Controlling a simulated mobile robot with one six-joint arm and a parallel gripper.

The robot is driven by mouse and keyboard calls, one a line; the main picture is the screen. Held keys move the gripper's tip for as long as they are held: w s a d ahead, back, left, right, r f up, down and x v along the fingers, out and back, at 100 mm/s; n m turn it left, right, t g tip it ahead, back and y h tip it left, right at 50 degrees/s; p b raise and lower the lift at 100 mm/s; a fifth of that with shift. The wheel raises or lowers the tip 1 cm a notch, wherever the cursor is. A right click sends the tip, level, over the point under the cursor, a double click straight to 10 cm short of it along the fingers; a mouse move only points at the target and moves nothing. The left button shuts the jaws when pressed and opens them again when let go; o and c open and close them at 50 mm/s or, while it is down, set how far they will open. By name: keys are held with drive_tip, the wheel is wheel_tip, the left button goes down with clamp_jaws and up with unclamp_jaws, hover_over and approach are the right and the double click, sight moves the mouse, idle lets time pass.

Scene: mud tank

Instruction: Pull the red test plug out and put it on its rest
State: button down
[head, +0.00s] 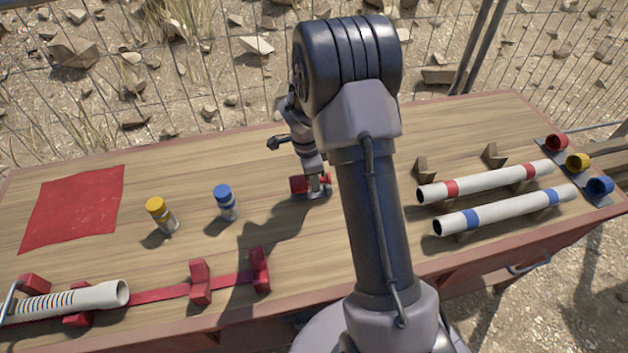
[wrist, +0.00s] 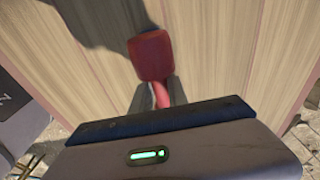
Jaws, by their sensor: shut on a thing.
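My gripper (head: 317,188) is shut on the red test plug (head: 298,184) over the middle of the table, behind my arm's column. In the wrist view the red plug (wrist: 152,55) shows as a rounded red block with a thin red stem (wrist: 160,94) running back between the fingers (wrist: 158,93). The plug is clear of any pipe. I cannot tell whether it touches the wood. A white pipe with red bands (head: 485,181) lies on wooden supports to the right. I cannot tell which thing is the plug's rest.
A red cloth (head: 73,208) lies at far left. Red brackets (head: 200,283) and a ribbed white tube (head: 70,301) line the front left. A blue-banded pipe (head: 500,211) lies at right.

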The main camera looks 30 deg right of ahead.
drive_tip(key=shift+f+b, duration=0.45)
drive_tip(key=shift+b, duration=0.2)
drive_tip(key=c, duration=1.2)
unclamp_jaws()
drive_tip(key=s+a+r+n+t+p, duration=0.1)
drive_tip(key=a+r+n+p, duration=0.15)
drive_tip(key=r, duration=0.95)
drive_tip(key=s+a+r+n+t+p, duration=0.1)
drive_tip(key=s+a+r+p, duration=0.2)
drive_tip(key=r, duration=0.9)
drive_tip(key=s+a+r+n+t+y+b, duration=0.1)
drive_tip(key=s+a+r+n+t, duration=0.1)
drive_tip(key=s+a+n, duration=0.4)
drive_tip(key=s+a+r+n+t+y+b, duration=0.1)
drive_tip(key=s+a+r+n+t+y, duration=0.1)
drive_tip(key=s+a+n, duration=0.5)
drive_tip(key=s+r, duration=0.1)
drive_tip(key=s, duration=0.5)
drive_tip(key=shift+a, duration=0.2)
